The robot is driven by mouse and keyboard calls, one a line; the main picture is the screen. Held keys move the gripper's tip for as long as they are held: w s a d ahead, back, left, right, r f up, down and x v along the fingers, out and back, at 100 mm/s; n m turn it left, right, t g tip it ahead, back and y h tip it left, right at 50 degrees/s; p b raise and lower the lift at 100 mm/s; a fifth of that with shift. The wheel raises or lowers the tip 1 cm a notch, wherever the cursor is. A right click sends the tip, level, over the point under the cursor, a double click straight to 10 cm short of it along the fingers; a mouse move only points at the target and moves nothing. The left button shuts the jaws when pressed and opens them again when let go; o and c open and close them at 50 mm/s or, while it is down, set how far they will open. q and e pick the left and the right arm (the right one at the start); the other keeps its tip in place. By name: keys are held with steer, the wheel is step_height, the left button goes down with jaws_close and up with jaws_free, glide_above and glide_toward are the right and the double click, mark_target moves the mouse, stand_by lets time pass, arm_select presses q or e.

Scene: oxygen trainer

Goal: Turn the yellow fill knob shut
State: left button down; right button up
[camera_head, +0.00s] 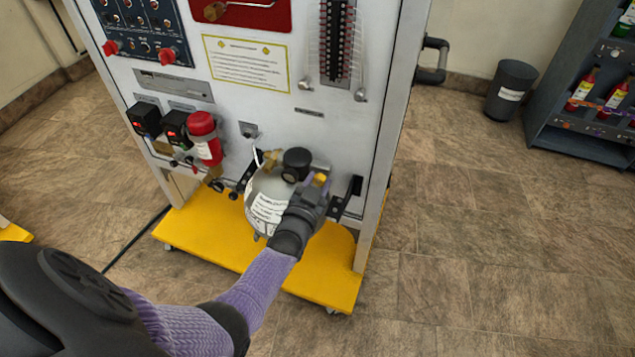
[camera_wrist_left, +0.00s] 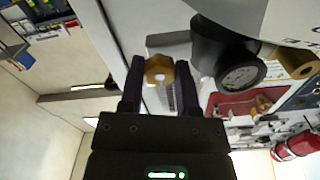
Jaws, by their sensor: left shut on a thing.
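The yellow fill knob (camera_head: 320,179) is on top of the grey tank (camera_head: 262,187), to the right of a black round gauge (camera_head: 297,162). In the left wrist view the knob (camera_wrist_left: 159,70) shows as a faceted, brass-yellow piece between my two dark fingers. My left gripper (camera_head: 316,184) reaches in from the front and is shut on the knob. It hides much of the tank's right side, and the knob's turn position cannot be told. The gauge (camera_wrist_left: 240,70) also shows close beside the fingers in the wrist view. My right gripper is not in view.
The floor (camera_head: 480,220) at right is clear.

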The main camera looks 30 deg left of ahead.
arm_select(q)
steer(key=shift+f, duration=0.1)
steer(key=c, duration=0.6)
jaws_free()
steer(key=shift+s+d, duration=0.1)
steer(key=shift+s, duration=0.2)
steer(key=p+v, duration=0.4)
steer(key=v, duration=0.5)
steer(key=shift+s, duration=0.2)
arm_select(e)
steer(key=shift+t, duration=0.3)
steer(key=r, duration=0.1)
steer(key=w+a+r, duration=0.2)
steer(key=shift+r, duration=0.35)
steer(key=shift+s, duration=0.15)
